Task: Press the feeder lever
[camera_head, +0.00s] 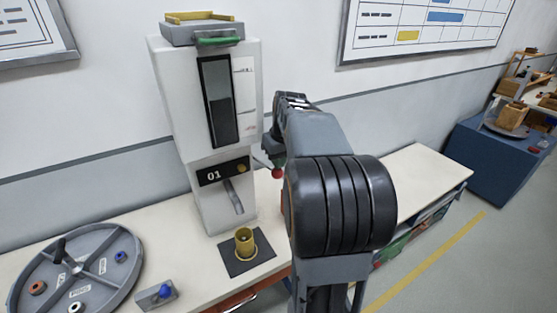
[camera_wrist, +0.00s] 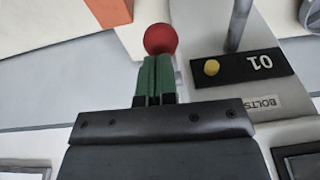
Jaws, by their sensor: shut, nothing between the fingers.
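The feeder (camera_head: 178,110) is a tall white dispenser with a dark window, a black "01" plate and a metal chute, standing on the bench. Its lever ends in a red ball knob (camera_head: 276,173), sticking out on the right side beside my arm. In the wrist view the red knob (camera_wrist: 161,39) lies just beyond the tips of my gripper (camera_wrist: 156,60). The green fingers are shut together with nothing between them. They overlap the knob's near edge; I cannot tell whether they touch it. In the head view my arm hides the gripper.
A yellow cup (camera_head: 245,243) stands on a dark mat (camera_head: 262,259) under the chute. A grey round tray (camera_head: 45,291) and a small block with a blue button (camera_head: 165,292) are at left. The bench top to the right (camera_head: 425,170) is clear. A blue cabinet (camera_head: 480,160) stands farther right.

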